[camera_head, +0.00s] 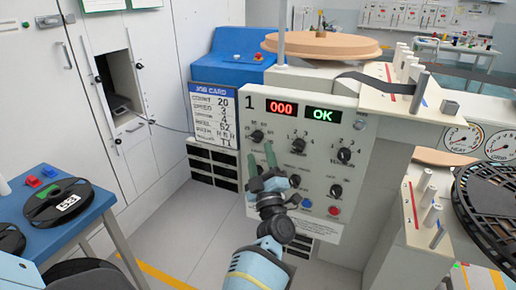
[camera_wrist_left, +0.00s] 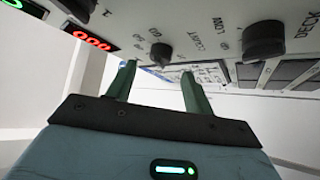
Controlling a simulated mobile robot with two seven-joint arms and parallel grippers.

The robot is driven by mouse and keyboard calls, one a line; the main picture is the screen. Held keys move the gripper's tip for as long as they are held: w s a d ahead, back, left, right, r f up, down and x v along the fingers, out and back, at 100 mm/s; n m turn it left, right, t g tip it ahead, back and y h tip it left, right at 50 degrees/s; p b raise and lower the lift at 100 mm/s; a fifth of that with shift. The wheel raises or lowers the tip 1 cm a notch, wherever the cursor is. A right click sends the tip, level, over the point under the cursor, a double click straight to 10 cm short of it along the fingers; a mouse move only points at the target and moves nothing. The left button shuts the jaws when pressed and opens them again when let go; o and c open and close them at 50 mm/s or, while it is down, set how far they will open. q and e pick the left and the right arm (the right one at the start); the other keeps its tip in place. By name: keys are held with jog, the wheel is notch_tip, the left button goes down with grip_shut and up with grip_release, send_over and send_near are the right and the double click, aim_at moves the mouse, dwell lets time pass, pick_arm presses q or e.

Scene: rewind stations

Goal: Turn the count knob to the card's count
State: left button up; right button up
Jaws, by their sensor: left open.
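The control panel (camera_head: 318,130), marked 1, carries several black knobs and lit displays reading 000 and OK. The upper-left knob (camera_head: 257,135) appears to be the count knob; a small knob shows in the left wrist view (camera_wrist_left: 160,53) near COUNT lettering. The job card (camera_head: 215,112) hangs left of the panel; its top line seems to read COUNT 20. My left gripper (camera_head: 260,153) is open, its green fingers just below that knob and near the panel face. In the left wrist view the space between the fingers (camera_wrist_left: 160,82) is empty. My right gripper is not in view.
A larger knob (camera_wrist_left: 265,40) near DECK lettering lies close right of the fingers in the wrist view. A blue table (camera_head: 85,222) with black reels stands at left. Posts and a dark reel (camera_head: 487,200) are at right. Open floor (camera_head: 195,225) lies between.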

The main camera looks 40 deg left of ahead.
pick_arm(q)
jog(key=shift+v, duration=1.75)
jog(key=shift+d, duration=0.1)
